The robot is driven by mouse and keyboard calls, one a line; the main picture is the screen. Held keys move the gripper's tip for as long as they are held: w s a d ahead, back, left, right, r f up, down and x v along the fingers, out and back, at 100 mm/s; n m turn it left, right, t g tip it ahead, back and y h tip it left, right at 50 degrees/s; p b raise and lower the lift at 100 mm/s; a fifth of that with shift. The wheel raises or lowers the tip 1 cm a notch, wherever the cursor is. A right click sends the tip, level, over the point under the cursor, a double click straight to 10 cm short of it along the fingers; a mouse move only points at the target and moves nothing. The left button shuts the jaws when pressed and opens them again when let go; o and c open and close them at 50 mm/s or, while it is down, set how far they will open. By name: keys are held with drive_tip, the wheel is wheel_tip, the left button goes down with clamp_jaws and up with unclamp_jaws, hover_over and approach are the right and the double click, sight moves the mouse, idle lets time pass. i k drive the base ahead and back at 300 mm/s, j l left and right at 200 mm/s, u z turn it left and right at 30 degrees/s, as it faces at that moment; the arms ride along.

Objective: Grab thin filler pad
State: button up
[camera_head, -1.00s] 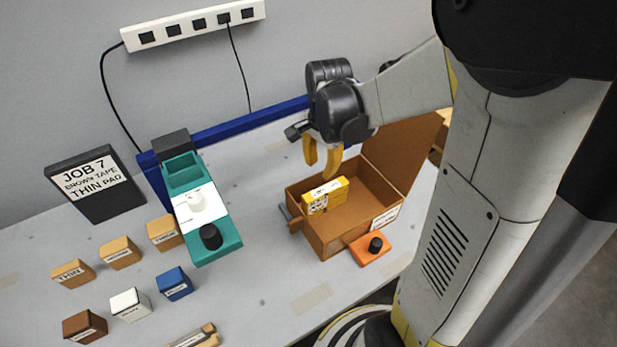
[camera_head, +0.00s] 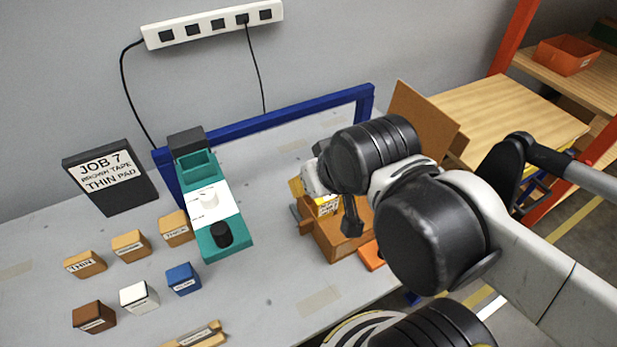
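The thin filler pad is the tan block labelled THIN (camera_head: 86,264), at the left of the grey table, left of two similar tan blocks (camera_head: 131,246) (camera_head: 176,228). My gripper (camera_head: 300,190) is over the left part of the brown cardboard box (camera_head: 338,240), far to the right of the thin pad. Only a bit of a yellow finger shows; my arm hides the rest, so I cannot tell whether it is open. A yellow labelled carton (camera_head: 327,206) shows in the box beside the gripper.
A sign (camera_head: 108,178) reads JOB 7, BROWN TAPE, THIN PAD. Brown (camera_head: 94,317), white (camera_head: 139,297) and blue (camera_head: 183,279) blocks stand in front of the tan ones. A teal device (camera_head: 224,242) stands to their right. An orange pad with a knob (camera_head: 371,256) is partly hidden.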

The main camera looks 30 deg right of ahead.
sight(87, 264)
drive_tip(key=u, duration=1.45)
